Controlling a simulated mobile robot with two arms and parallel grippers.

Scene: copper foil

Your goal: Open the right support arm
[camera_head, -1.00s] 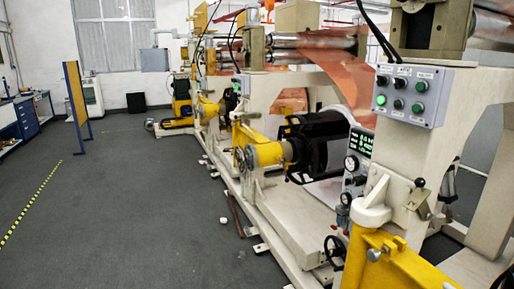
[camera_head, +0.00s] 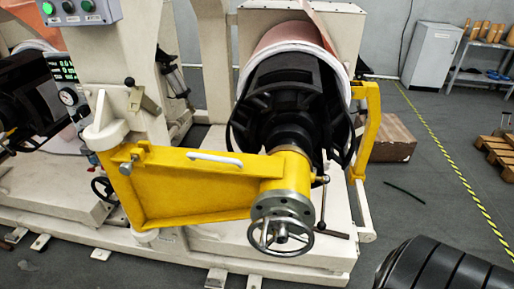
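The yellow support arm (camera_head: 190,190) fills the middle of the view. It runs from a hinge bracket (camera_head: 107,130) on the machine's post, at its left, to a round yellow hub (camera_head: 288,172) at its right. A white bar handle (camera_head: 214,158) sits on its top edge. A grey flange with a handwheel (camera_head: 281,231) is at the hub's front. The hub meets the end of the black shaft (camera_head: 285,110) that carries the copper foil roll (camera_head: 291,38). A lever with a dark knob (camera_head: 323,205) hangs beside the hub. Neither of my grippers is in view.
A control box with buttons (camera_head: 82,11) is at top left. A black grooved cylinder (camera_head: 440,270) lies at bottom right. A cardboard box (camera_head: 388,138), a white cabinet (camera_head: 431,55) and a pallet (camera_head: 497,143) stand behind. Grey floor is open at right and in front.

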